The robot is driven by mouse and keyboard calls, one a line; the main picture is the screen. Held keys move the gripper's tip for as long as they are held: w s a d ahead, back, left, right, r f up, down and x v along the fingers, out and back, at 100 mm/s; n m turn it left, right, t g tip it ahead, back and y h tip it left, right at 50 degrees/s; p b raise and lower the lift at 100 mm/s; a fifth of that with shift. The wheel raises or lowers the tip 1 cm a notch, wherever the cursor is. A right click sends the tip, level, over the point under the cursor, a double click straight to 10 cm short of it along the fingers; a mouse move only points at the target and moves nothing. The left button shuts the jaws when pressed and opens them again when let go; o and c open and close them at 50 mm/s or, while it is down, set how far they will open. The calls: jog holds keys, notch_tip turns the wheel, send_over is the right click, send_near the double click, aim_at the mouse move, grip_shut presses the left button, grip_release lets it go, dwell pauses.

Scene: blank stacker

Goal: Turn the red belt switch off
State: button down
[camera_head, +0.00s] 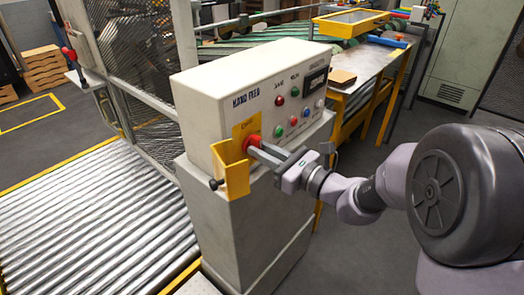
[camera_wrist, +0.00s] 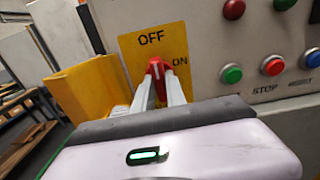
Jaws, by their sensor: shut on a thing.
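The red belt switch (camera_head: 253,141) is on a yellow plate on the front of the pale control box (camera_head: 232,83). My gripper (camera_head: 263,150) reaches in from the right and is shut on the switch. In the wrist view the two grey fingers of my gripper (camera_wrist: 162,88) lie on either side of the red handle and hide its lower part.
A yellow guard bracket (camera_head: 236,174) stands out from the box just left of the switch. Red, green and blue buttons (camera_head: 293,121) are to the right. A roller conveyor (camera_head: 95,215) lies at left, and a metal table (camera_head: 380,65) stands behind.

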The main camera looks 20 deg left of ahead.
jog(key=c, duration=1.4)
grip_release()
jog(key=shift+o, duration=0.2)
jog(key=p+v, duration=0.3)
jog(key=v, duration=1.4)
jog(key=shift+s+d, duration=0.2)
